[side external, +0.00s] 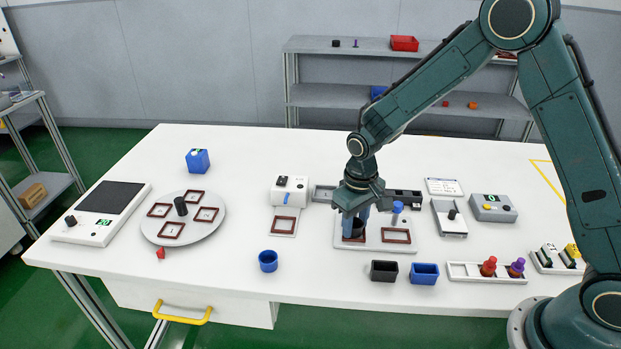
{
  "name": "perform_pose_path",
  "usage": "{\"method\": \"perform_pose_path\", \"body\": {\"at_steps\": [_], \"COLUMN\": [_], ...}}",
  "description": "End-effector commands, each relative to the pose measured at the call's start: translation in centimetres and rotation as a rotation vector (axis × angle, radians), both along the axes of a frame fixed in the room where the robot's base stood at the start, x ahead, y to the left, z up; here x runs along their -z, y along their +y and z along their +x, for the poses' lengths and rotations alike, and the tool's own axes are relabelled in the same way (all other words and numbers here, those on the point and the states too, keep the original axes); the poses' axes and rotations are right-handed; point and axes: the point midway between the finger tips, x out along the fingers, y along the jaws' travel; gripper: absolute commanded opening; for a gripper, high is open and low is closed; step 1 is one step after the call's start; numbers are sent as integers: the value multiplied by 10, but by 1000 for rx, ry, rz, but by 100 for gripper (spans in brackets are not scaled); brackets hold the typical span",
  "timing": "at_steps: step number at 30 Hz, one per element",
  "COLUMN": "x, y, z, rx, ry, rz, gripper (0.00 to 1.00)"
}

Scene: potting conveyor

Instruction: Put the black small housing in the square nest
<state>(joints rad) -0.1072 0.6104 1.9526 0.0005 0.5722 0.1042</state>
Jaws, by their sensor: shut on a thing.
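The housing is partly hidden by the fingers. It sits at or just above the brown-rimmed square nest (353,240) in the plate; I cannot tell whether it touches the bottom. A wider brown-rimmed rectangular nest (396,236) to the right on the same plate is empty.
A black box (384,271) and a blue box (424,273) stand in front of the plate. A blue round cup (268,261) stands front left. A white device (290,190) is left of the plate, and a turntable (190,235) further left.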

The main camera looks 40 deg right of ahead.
Motion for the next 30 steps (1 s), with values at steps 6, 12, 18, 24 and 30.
{"method": "perform_pose_path", "body": {"at_steps": [6,12,18,24,30], "x": [13,14,14,14,8], "y": [0,0,0,0,0], "z": [-3,-3,-4,-4,-3], "rx": [0,0,0,0,0], "ry": [10,11,11,11,9], "rz": [-1,-1,-1,-1,-1], "gripper": [10,10,40,53,53]}}
